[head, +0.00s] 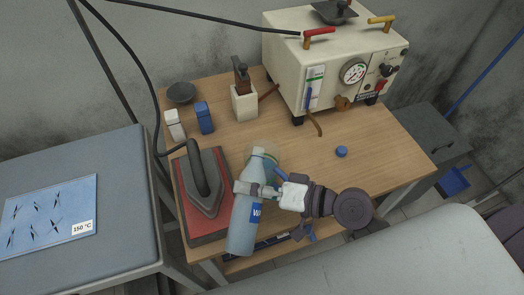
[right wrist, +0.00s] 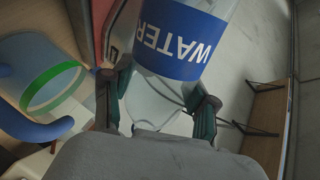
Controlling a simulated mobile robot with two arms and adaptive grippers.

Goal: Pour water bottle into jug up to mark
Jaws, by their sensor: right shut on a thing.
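The water bottle (head: 243,232), pale blue and clear with a blue label, is in the middle of the head view, its narrow end towards the back of the table. My right gripper (head: 262,190) is shut around it. In the right wrist view the bottle (right wrist: 185,35) sits between the fingers (right wrist: 168,82), its label reading WATER. The jug (right wrist: 38,65), clear bluish with a green band and a blue handle, stands beside the bottle there. In the head view the bottle and gripper mostly hide the jug; its blue handle (head: 280,173) shows. Any water level is unclear. My left gripper is out of view.
An iron (head: 205,185) on a red mat stands close left of the bottle. A cream machine with a gauge (head: 310,65) fills the table's back right. A small blue round cap (head: 341,152) lies to the right. Small containers (head: 204,118) stand at the back left.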

